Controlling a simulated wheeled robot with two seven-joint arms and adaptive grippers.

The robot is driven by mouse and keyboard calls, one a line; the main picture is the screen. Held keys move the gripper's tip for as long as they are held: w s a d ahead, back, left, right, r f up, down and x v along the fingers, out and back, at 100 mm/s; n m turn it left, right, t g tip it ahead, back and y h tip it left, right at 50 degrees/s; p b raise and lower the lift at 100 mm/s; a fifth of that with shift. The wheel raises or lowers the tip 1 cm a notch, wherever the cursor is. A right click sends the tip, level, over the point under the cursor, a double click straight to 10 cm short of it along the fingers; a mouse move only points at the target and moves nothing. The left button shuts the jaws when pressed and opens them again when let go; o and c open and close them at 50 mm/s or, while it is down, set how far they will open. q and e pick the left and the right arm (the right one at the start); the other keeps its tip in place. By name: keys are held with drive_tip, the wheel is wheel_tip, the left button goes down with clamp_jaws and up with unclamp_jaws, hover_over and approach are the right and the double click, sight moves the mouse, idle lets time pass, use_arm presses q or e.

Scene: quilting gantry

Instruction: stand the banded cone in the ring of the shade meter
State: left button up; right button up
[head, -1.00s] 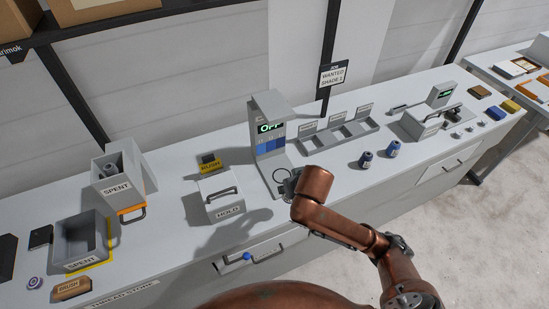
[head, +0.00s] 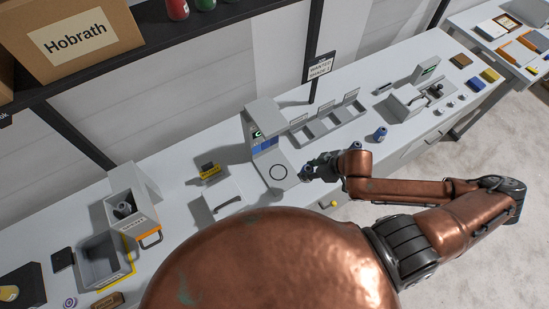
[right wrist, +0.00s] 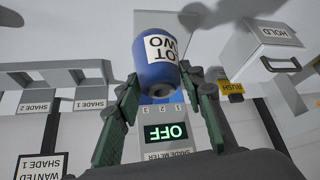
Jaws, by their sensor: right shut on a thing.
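My right gripper (head: 310,171) is shut on a blue cone with a white label (right wrist: 158,62); its green-padded fingers grip the cone from both sides in the right wrist view. In the head view the held cone is small and partly covered by the gripper. The grey shade meter (head: 262,120) stands just left of the gripper, its thin dark ring (head: 278,172) at its foot. The ring appears empty, and the cone is beside it on the right. The meter's display (right wrist: 166,132) reads OFF in the right wrist view. My left gripper is not in view.
A second blue cone (head: 380,134) stands right of my arm. A divided shade tray (head: 328,124) lies behind it. The HOLD box (head: 222,196) is left of the meter; open grey bins (head: 134,214) stand farther left. A WANTED SHADE sign (head: 320,67) stands behind.

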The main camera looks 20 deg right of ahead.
drive_tip(key=shift+s+r, duration=0.15)
drive_tip(key=shift+s, duration=0.05)
drive_tip(key=w+a+f, duration=0.2)
drive_tip(key=w+f, duration=0.1)
drive_tip(key=w, duration=0.1)
drive_tip(key=w+a+f, duration=0.2)
drive_tip(key=w+f, duration=0.1)
drive_tip(key=w, duration=0.1)
drive_tip(key=w+a+f, duration=0.2)
drive_tip(key=w+f, duration=0.1)
drive_tip(key=w, duration=0.1)
drive_tip(key=shift+a+f+b, duration=0.25)
drive_tip(key=shift+f+b, duration=0.05)
drive_tip(key=shift+f, duration=0.1)
wheel_tip(320, 180, down, 3)
drive_tip(key=shift+r+p, duration=0.1)
drive_tip(key=shift+p, duration=0.45)
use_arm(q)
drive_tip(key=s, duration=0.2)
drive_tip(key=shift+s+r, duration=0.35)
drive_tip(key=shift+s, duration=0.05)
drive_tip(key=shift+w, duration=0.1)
use_arm(e)
drive_tip(key=shift+f, duration=0.25)
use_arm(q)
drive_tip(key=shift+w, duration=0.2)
use_arm(e)
drive_tip(key=o, duration=1.2)
